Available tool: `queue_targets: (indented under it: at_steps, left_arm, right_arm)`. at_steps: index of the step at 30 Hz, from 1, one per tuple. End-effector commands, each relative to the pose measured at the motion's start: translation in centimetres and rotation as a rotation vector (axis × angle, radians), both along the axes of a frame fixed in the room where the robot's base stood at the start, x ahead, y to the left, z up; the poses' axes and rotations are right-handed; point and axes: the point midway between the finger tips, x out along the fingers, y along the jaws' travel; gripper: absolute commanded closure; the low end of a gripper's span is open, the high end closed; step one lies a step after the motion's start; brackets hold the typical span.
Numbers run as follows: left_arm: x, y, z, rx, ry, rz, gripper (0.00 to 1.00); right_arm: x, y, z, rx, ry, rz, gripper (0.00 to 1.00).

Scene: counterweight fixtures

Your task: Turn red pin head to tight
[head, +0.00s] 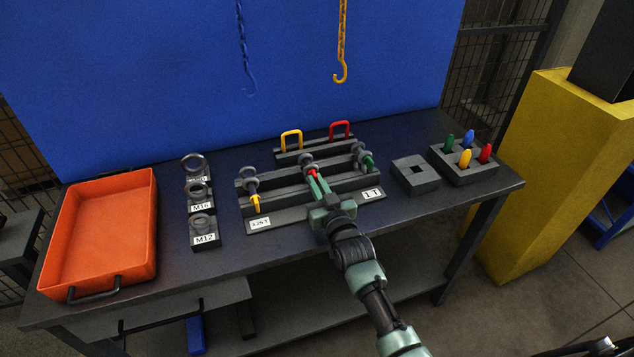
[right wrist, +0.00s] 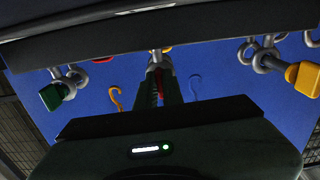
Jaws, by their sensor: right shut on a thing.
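The red pin head (head: 312,173) sits at the middle shackle (head: 306,159) of the dark grey fixture (head: 286,213). My right gripper (head: 317,182) reaches in from the front and is shut on the red pin head. In the right wrist view, a bit of the red pin head (right wrist: 161,84) shows between the two fingers (right wrist: 158,88), which cover most of it. A grey ring of the shackle (right wrist: 157,63) shows just beyond the fingertips. The pin's thread is hidden. My left gripper is not in view.
A yellow pin head (head: 256,203) and a green pin head (head: 368,161) sit at the neighbouring shackles. Yellow (head: 291,139) and red (head: 340,129) handles stand behind. Hooks hang above. An orange tray (head: 100,232) is left; a block of coloured pegs (head: 463,172) is right.

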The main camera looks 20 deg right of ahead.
Motion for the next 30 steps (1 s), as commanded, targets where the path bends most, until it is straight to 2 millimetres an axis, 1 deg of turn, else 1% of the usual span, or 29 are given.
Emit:
queue_targets:
  at_steps: [7, 17, 18, 20, 30]
  left_arm:
    - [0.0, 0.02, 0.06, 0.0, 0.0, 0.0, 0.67]
    - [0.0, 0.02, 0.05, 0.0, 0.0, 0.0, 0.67]
    - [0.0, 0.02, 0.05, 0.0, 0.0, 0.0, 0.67]
    - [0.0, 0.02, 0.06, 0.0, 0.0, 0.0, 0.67]
    - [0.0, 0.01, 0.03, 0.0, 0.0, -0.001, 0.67]
  right_arm:
    - [-0.04, 0.04, -0.18, 0.033, 0.005, 0.0, 1.0]
    - [-0.04, 0.06, -0.19, 0.034, 0.005, 0.001, 1.0]
    - [-0.04, 0.06, -0.2, 0.034, 0.005, 0.001, 0.87]
    - [-0.04, 0.07, -0.18, 0.034, 0.005, 0.001, 0.7]
    - [-0.16, 0.02, -0.1, 0.033, 0.002, 0.0, 0.7]
